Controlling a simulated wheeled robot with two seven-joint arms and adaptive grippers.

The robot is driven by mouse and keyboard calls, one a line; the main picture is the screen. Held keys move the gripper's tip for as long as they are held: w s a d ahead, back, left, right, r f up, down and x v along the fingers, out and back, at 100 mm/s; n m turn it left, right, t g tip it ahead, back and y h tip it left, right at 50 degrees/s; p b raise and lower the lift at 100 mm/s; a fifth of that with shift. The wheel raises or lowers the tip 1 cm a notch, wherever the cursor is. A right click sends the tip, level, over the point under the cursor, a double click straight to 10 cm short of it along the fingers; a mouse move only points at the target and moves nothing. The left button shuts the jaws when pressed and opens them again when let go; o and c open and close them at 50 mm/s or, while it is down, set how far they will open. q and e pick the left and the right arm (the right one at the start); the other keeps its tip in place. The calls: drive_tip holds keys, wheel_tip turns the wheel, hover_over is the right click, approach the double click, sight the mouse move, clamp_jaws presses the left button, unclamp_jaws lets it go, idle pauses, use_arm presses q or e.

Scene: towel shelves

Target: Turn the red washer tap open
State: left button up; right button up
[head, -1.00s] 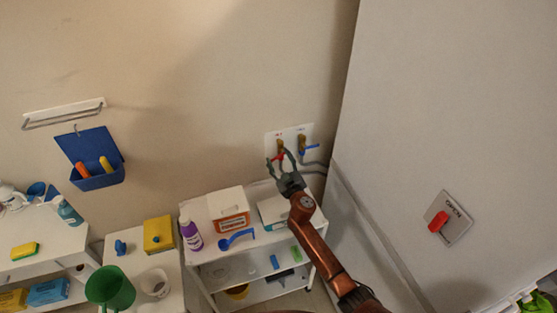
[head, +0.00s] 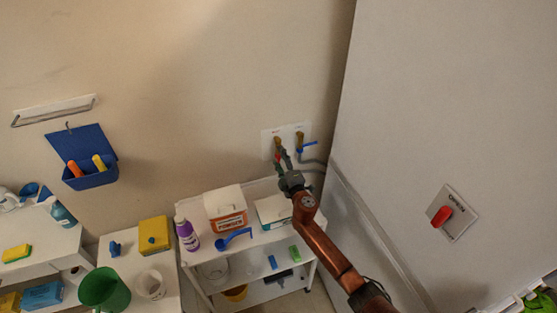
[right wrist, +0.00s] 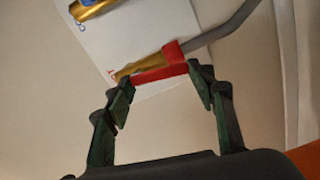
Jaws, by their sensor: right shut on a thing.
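The red washer tap (head: 278,157) is on the white wall plate (head: 267,143), to the left of a blue-handled tap (head: 307,146). In the right wrist view the red handle (right wrist: 160,66) lies across between my fingers, beside its brass body (right wrist: 138,71) and a grey hose (right wrist: 232,27). My right gripper (head: 285,160) is at the red tap and shut on its handle; it also shows in the right wrist view (right wrist: 161,86). In the head view the fingers partly hide the handle. My left gripper is not in view.
A white cart (head: 258,243) below the taps holds a powder box (head: 226,209), a purple bottle (head: 187,233) and a blue scoop (head: 233,238). A large grey panel on the right carries a red switch (head: 441,216). The wall above the taps is bare.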

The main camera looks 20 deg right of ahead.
drive_tip(key=shift+d+f+n, duration=0.2)
drive_tip(key=shift+f+n, duration=0.1)
drive_tip(key=shift+n, duration=0.8)
drive_tip(key=o, duration=1.2)
drive_tip(key=shift+r, duration=0.1)
drive_tip(key=shift+c, duration=0.2)
drive_tip(key=s, duration=1.2)
drive_tip(key=shift+d, duration=0.3)
